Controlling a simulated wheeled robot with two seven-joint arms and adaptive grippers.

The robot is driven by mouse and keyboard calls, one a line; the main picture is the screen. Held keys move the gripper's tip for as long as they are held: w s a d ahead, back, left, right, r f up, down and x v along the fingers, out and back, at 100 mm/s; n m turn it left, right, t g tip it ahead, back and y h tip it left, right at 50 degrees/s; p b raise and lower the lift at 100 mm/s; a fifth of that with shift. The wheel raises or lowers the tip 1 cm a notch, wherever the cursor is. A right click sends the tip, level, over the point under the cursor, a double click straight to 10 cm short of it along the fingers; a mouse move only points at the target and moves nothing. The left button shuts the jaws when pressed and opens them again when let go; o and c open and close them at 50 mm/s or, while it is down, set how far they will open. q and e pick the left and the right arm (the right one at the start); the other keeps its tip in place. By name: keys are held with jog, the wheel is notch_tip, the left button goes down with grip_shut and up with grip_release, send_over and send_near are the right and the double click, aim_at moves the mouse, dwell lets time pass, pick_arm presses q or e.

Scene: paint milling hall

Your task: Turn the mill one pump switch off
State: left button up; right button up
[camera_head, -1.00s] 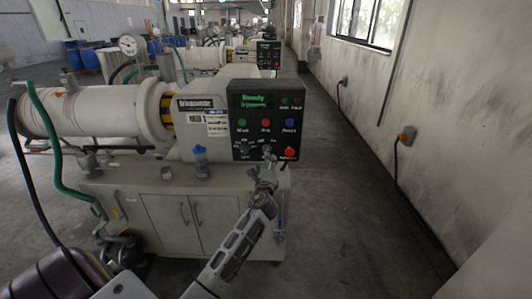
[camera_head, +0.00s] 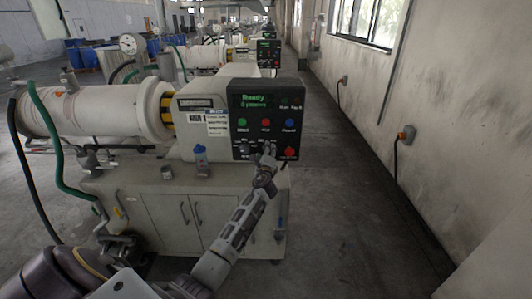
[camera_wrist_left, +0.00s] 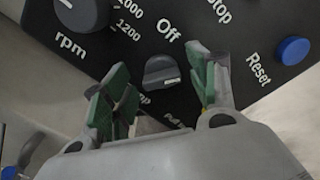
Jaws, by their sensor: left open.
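The mill's black control panel (camera_head: 243,105) faces me on the near mill. In the left wrist view, a dark rotary switch (camera_wrist_left: 160,74) sits below the word "Off". The label under it is partly hidden and ends in "mp". A small pale mark shows on the knob's lower right; I cannot tell its setting surely. My left gripper (camera_head: 267,150) is at the panel's lower middle. In the wrist view its green-padded fingers are open, one on each side of the switch, apart from it. My right gripper is not in view.
A large rpm knob (camera_wrist_left: 80,10) lies left of the switch, and a blue Reset button (camera_wrist_left: 294,50) lies right. A red button (camera_head: 290,152) is at the panel's lower right. The right aisle is clear.

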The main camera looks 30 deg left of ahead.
pick_arm(q)
jog(key=shift+w+a, duration=0.2)
jog(key=shift+w, duration=0.05)
jog(key=shift+c, duration=0.3)
jog(key=c, duration=1)
jog(key=shift+o, duration=0.2)
